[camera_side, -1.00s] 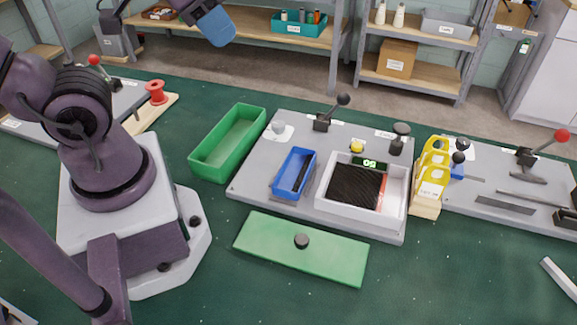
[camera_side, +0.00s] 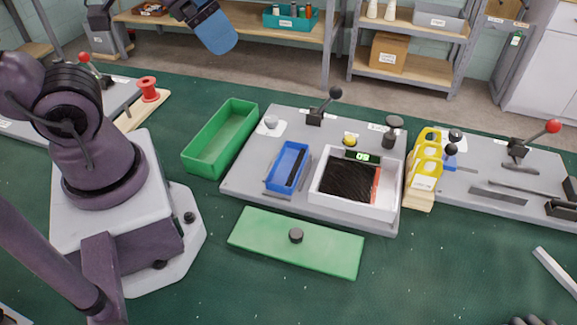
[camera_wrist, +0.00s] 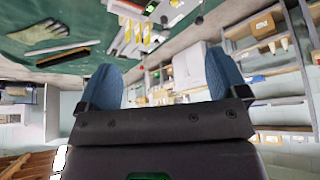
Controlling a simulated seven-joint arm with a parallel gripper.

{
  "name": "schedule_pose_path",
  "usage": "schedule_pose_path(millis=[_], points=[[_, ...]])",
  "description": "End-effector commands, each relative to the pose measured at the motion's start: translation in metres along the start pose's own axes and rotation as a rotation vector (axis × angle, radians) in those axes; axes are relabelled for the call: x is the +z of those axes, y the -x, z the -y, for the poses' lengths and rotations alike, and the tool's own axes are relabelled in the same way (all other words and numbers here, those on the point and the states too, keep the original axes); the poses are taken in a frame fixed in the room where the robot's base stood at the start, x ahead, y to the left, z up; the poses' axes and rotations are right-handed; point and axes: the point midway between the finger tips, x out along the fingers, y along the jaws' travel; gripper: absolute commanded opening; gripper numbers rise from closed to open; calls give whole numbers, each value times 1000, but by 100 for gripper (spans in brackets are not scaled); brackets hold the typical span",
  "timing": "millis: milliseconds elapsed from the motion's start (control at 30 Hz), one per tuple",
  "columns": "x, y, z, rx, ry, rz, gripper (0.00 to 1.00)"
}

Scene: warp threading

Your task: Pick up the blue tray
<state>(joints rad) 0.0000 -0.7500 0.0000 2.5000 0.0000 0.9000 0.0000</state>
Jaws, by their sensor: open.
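The blue tray (camera_side: 287,166) is a small open rectangular tray, lying on the grey board (camera_side: 245,178) left of a white bin (camera_side: 345,204). A dark strip lies inside it. My gripper (camera_side: 216,30) is high up at the back in the side view, far from the tray and partly cut off by the top edge. In the wrist view my gripper (camera_wrist: 163,72) has its two blue fingers wide apart with nothing between them. I cannot make out the blue tray in the wrist view.
A green bin (camera_side: 219,138) stands left of the board. A green lid with a dark knob (camera_side: 296,252) lies in front. The white bin holds dark strands. A lever (camera_side: 325,104) stands behind the blue tray. Yellow holders (camera_side: 427,162) stand to the right. The front mat is mostly clear.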

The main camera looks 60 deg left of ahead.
Motion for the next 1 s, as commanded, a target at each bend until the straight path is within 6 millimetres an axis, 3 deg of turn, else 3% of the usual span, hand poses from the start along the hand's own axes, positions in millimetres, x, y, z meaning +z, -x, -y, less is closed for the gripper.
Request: schedule_pose_path(millis=[200, 367, 633, 1000], points=[[0, -2, 0, 0, 0, 10, 92], [3, -24, 1, 1, 5, 123, 92], [-2, -98, 6, -16, 133, 386, 92], [3, -212, 16, -148, 529, 558, 92]])
